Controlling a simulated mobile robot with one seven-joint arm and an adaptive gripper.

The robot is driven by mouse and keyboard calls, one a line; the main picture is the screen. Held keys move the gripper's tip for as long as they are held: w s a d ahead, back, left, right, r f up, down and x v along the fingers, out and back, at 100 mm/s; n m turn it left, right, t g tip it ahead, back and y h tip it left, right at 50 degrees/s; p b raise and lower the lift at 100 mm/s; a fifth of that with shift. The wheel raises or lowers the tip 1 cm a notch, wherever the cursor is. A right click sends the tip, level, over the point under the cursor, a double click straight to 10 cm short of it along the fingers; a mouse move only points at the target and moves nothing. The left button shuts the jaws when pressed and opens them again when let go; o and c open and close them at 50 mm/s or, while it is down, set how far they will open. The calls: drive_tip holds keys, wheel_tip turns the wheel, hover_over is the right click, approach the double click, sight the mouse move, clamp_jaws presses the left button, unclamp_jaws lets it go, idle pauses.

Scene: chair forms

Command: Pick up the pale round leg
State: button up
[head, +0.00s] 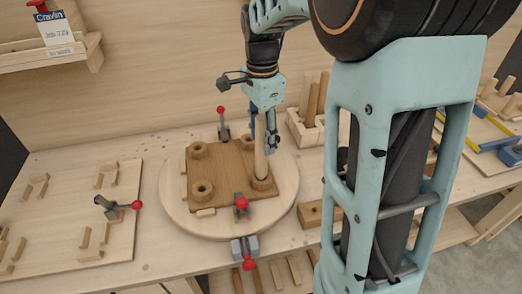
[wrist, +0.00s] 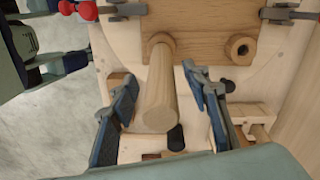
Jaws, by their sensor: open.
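The pale round leg (head: 260,163) stands upright in the front right socket of a brown wooden seat board (head: 222,177). In the wrist view the leg (wrist: 157,95) runs from its socket toward the camera, with its free end nearest. My gripper (head: 262,133) is open and points down over the leg's upper part. In the wrist view its two dark fingers (wrist: 160,85) are on either side of the leg. A gap shows on both sides. The head view partly hides the leg's top behind my gripper.
The board lies on a round pale turntable (head: 172,207) with red-knobbed clamps, one (head: 241,204) at the front edge. A wooden rack (head: 302,130) with brown pegs stands behind right. A jig board (head: 75,240) with a clamp lies left. A shelf (head: 50,55) hangs upper left.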

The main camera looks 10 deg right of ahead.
sight(261, 148)
wheel_tip(261, 148, down, 4)
drive_tip(key=shift+w+a+f, duration=0.1)
drive_tip(key=shift+a, duration=0.05)
drive_tip(key=shift+c, duration=0.5)
clamp_jaws()
drive_tip(key=shift+p, duration=0.3)
